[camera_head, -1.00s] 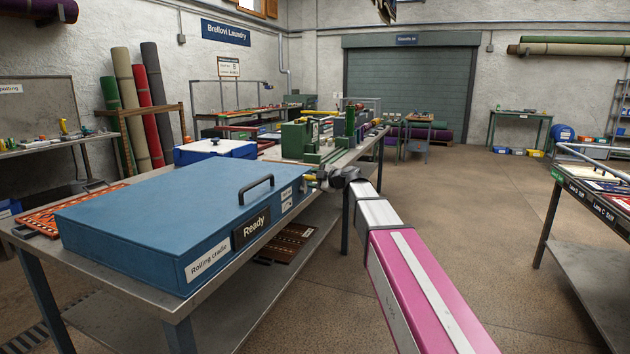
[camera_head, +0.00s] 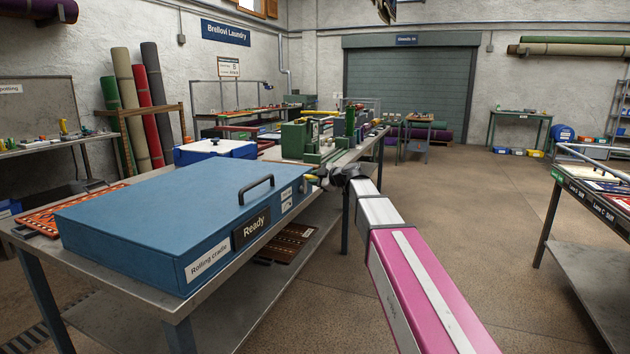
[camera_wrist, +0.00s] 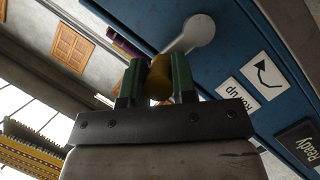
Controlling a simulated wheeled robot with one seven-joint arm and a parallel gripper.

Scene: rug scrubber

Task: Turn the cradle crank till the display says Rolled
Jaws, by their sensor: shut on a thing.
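The blue rolling cradle (camera_head: 150,215) sits on the metal bench with its lid shut and a handle on top. Its display (camera_head: 251,228) reads "Ready"; it also shows in the wrist view (camera_wrist: 302,143). The crank (camera_wrist: 190,35) is on the cradle's end, with a grey arm and a yellow grip (camera_wrist: 157,80). My gripper (camera_wrist: 158,82) has its green fingers shut around the yellow grip. In the head view my gripper (camera_head: 314,177) is at the cradle's far right corner, small and partly hidden by my wrist. A "Roll up" label with an arrow (camera_wrist: 263,76) is beside the crank.
The metal bench (camera_head: 190,310) carries the cradle, a patterned rug at left, a blue-and-white box (camera_head: 215,150) and green machinery (camera_head: 297,139) behind. Another table (camera_head: 600,235) stands at the right. The floor between is clear.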

